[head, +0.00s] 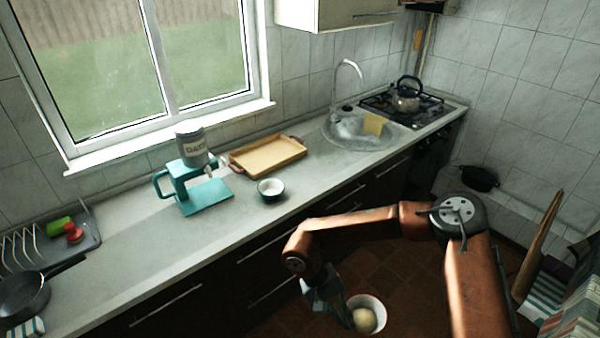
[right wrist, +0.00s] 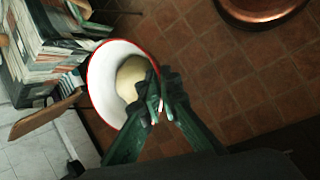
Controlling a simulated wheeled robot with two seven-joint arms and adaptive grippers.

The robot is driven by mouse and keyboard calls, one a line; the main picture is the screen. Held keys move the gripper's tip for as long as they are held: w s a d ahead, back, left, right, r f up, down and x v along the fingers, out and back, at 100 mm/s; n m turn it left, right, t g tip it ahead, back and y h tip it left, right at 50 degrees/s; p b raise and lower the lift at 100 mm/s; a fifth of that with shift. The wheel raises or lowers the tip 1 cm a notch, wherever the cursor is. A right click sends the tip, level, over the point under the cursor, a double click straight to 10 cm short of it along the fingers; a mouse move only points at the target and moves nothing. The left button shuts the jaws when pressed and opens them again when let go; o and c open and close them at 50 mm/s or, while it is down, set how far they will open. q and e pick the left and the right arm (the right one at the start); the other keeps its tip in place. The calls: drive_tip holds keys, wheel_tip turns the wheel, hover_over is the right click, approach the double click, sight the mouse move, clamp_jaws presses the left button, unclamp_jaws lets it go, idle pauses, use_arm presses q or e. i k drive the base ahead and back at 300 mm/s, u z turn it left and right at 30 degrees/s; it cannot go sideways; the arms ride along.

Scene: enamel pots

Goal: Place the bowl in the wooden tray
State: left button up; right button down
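The bowl (head: 378,303) is white with a thin red rim, and a round pale thing lies in it. My right gripper (head: 343,308) is shut on the bowl's rim and holds it out over the floor in front of the counter. In the right wrist view the fingers (right wrist: 158,103) pinch the near side of the rim, and the bowl (right wrist: 104,80) is in full sight except there. My left gripper is not in view.
The sink (head: 345,132) and a kettle on the stove (head: 405,98) are to the right.

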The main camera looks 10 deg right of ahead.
sight(280, 155)
drive_tip(key=z, duration=0.55)
drive_tip(key=i, duration=1.15)
drive_tip(key=u, duration=0.8)
drive_tip(key=i, duration=0.55)
drive_tip(key=u, duration=0.55)
